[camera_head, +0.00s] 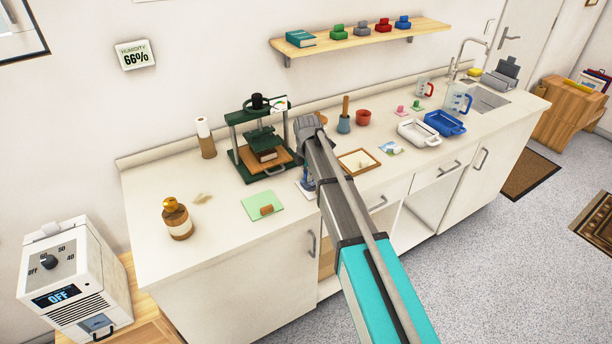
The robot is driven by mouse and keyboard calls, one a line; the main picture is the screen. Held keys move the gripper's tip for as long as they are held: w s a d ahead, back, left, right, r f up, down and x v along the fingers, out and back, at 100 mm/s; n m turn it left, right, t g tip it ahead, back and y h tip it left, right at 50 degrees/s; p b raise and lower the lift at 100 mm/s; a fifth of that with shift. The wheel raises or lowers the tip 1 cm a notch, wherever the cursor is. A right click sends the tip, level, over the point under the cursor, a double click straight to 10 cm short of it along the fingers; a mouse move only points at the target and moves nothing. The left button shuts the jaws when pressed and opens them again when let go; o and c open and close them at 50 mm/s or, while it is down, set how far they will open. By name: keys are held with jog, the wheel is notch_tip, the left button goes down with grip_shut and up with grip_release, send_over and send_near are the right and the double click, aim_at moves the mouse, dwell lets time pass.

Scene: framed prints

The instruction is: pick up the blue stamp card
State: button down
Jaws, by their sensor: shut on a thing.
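A small blue and white piece (306,187), which looks like the blue stamp card, shows at the counter's front edge, just left of my arm. My arm covers much of it. My gripper (308,170) points down at it from the wrist and is mostly hidden behind my arm link. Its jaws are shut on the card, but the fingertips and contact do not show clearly. I cannot tell whether the card touches the counter.
A green card (262,205) with a brown block lies left of my gripper. A dark green press (262,140) stands behind. A wooden frame (358,161) lies to the right, with white (419,132) and blue (445,123) trays beyond. The counter's front left is mostly clear around an amber bottle (177,218).

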jog(key=shift+r+p, duration=1.15)
jog(key=shift+r, duration=0.1)
jog(key=s+d+r+p, duration=0.2)
jog(key=s+r+p, duration=0.3)
jog(key=s, duration=0.1)
jog(key=s+d+r+p, duration=0.2)
jog(key=s+r+p, duration=0.3)
jog(key=s, duration=0.2)
jog(key=shift+d, duration=0.4)
